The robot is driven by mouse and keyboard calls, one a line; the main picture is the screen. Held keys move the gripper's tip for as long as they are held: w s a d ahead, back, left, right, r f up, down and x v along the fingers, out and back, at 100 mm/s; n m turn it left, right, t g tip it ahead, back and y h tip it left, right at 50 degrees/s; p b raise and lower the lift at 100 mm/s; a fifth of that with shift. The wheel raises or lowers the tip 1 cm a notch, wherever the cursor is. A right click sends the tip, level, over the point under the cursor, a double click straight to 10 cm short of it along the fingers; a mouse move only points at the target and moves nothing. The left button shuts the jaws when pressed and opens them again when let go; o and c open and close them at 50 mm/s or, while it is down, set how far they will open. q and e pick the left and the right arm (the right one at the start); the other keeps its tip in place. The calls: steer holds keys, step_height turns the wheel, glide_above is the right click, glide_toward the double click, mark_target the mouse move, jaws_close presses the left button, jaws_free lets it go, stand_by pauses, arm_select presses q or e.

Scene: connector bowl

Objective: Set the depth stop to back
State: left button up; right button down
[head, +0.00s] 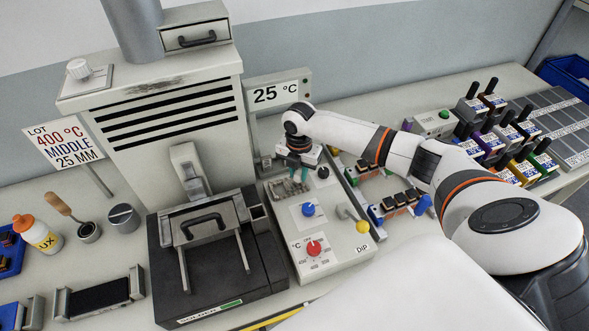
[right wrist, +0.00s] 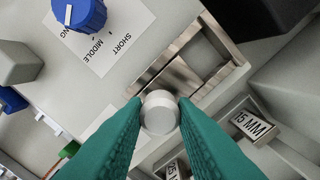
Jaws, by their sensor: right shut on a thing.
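My right gripper (head: 298,178) reaches down to the back left part of the grey control box (head: 341,255) in the head view. In the right wrist view its green fingers (right wrist: 160,115) are shut on a round silver knob (right wrist: 159,112). The knob, which looks like the depth stop's, is at the end of a metal slot or rail (right wrist: 185,62). A plate reading 15 MM (right wrist: 252,122) stands to the right, and another plate (right wrist: 178,168), partly hidden, is below. The exact stop position cannot be told. My left gripper is out of view.
A blue dial (head: 308,209) marked SHORT and MIDDLE, a red dial (head: 314,248) and a yellow-tipped DIP lever (head: 362,227) share the box. The black solder unit (head: 205,285) is left. A sign (head: 64,145) reads 400 °C, MIDDLE, 25 MM. Connector racks (head: 500,135) stand right.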

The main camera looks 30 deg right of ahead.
mark_target(300, 173)
steer(key=c, duration=1.2)
jaws_free()
steer(key=shift+d, duration=0.3)
steer(key=shift+o, duration=0.2)
steer(key=shift+r, duration=0.1)
steer(key=shift+r, duration=0.3)
step_height(300, 173, up, 11)
steer(key=b, duration=0.2)
steer(key=shift+s, duration=0.1)
